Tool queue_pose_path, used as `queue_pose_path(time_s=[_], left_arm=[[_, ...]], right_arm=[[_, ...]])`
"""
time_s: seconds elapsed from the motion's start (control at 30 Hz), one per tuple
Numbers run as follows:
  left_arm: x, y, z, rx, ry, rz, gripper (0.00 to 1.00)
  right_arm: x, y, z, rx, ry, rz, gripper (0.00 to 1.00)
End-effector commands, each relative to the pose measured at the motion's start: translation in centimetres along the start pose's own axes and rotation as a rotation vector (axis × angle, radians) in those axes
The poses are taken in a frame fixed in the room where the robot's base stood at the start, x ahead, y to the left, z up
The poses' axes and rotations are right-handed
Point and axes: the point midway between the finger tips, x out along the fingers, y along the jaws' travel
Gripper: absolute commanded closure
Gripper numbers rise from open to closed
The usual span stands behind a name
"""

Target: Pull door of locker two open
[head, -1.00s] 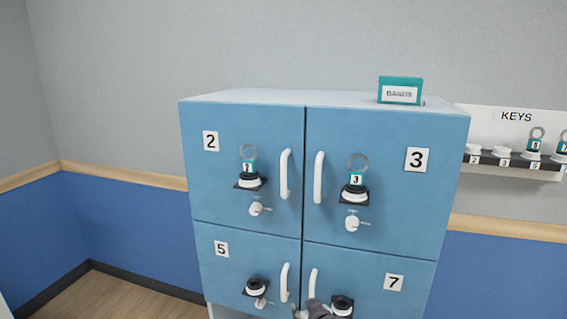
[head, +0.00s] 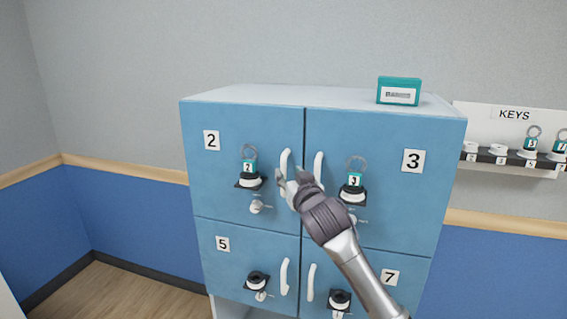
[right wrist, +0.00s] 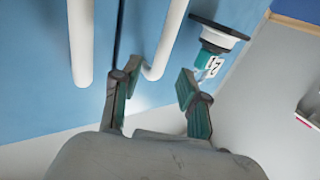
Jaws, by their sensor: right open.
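The blue door of locker two (head: 225,185) is shut, at the upper left of the cabinet, with its "2" label. Its white upright handle (head: 286,160) is near the door's right edge; its lower part is hidden by my right gripper (head: 291,177). In the right wrist view the handle (right wrist: 166,40) has its end between the open fingertips (right wrist: 158,78). I cannot tell whether a finger touches it. The key tag "2" (head: 249,167) hangs on a black holder left of the handle. My left gripper is not in view.
Locker three's handle (head: 318,168) is close on the right of the gripper. Lockers five (head: 245,265) and seven (head: 385,262) are below. A teal box (head: 399,91) sits on top. A key rack (head: 510,155) is on the right wall. Floor on the left is clear.

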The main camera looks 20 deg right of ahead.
Motion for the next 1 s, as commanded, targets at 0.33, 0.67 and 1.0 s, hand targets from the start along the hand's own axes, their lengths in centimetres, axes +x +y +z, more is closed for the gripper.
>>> queue_pose_path(time_s=[0.33,0.67,1.0], left_arm=[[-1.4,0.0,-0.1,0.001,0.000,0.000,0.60],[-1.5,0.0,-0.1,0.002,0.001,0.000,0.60],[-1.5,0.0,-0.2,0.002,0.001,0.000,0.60]], right_arm=[[5.1,0.0,-0.1,0.001,-0.001,0.000,0.57],[5.8,0.0,0.1,0.000,0.000,-0.001,0.57],[5.8,0.0,0.1,0.000,0.000,0.000,0.97]])
